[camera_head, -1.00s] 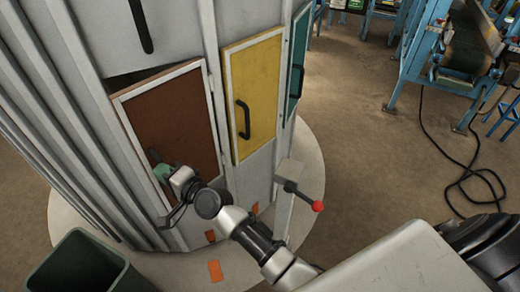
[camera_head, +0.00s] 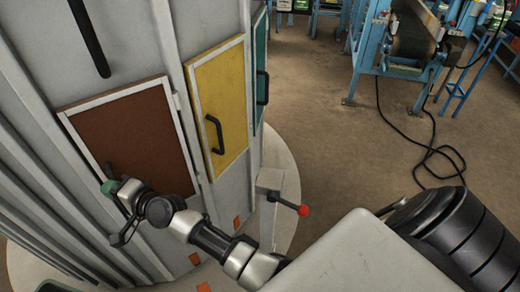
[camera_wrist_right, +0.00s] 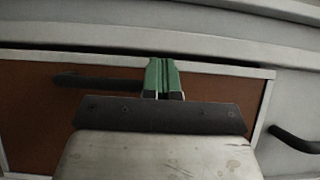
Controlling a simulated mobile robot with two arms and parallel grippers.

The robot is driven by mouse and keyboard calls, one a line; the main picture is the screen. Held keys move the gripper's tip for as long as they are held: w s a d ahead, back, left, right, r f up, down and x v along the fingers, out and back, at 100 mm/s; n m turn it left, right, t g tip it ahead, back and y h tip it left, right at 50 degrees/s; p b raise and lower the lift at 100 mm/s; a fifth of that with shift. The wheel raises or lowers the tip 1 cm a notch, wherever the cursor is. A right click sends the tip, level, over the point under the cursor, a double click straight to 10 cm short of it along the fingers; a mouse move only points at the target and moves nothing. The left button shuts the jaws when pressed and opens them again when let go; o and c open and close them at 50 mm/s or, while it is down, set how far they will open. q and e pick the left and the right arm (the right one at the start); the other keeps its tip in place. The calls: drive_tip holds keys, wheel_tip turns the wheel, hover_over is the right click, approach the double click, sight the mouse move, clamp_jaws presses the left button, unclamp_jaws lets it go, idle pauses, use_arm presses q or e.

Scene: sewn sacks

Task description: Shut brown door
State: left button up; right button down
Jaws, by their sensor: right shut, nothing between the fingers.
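The brown door (camera_head: 135,130) has a pale frame and sits in the grey cabinet front, looking nearly flush in the head view. In the right wrist view the brown door (camera_wrist_right: 30,115) has a thin dark strip along its handle-side edge; I cannot tell whether this is a gap or a shadow. Its dark handle (camera_wrist_right: 100,82) is beside my fingers. My right gripper (camera_head: 108,187), with green fingertips, is shut and empty at the door's lower handle side. The fingertips (camera_wrist_right: 162,76) overlap the door's edge in view; contact is unclear. My left gripper is out of view.
A yellow door (camera_head: 217,105) and a teal door (camera_head: 260,75) are to the right on the same cabinet. A lever with a red knob (camera_head: 303,210) sticks out below them. Blue machinery (camera_head: 400,55) and a black cable (camera_head: 437,152) lie beyond open floor.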

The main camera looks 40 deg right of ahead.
drive_tip(key=shift+w+d, duration=0.1)
drive_tip(key=shift+d, duration=0.1)
idle(0.3)
drive_tip(key=v, duration=1)
drive_tip(key=shift+s, duration=0.4)
drive_tip(key=s+d+f+n+g+h, duration=0.25)
drive_tip(key=s+f, duration=0.25)
drive_tip(key=f, duration=0.7)
drive_tip(key=s+d+f+n+g+h, duration=0.2)
drive_tip(key=s+d+f, duration=0.15)
drive_tip(key=f, duration=0.85)
drive_tip(key=s+d+f+n+g+h, duration=0.25)
drive_tip(key=s+f, duration=0.25)
drive_tip(key=f, duration=0.6)
drive_tip(key=s+d+f+n+g+h, duration=0.1)
drive_tip(key=s+d+f, duration=0.3)
drive_tip(key=s, duration=0.5)
drive_tip(key=s+d+f+n+g, duration=0.3)
drive_tip(key=s+f, duration=0.3)
drive_tip(key=s, duration=0.4)
drive_tip(key=s+d+f+n+g+h, duration=0.1)
drive_tip(key=s+d+f+n+g, duration=0.2)
drive_tip(key=s, duration=0.7)
wheel_tip(320, 180, down, 3)
drive_tip(key=shift+d+r+h, duration=0.2)
drive_tip(key=shift+d+h, duration=0.1)
drive_tip(key=shift+d, duration=0.55)
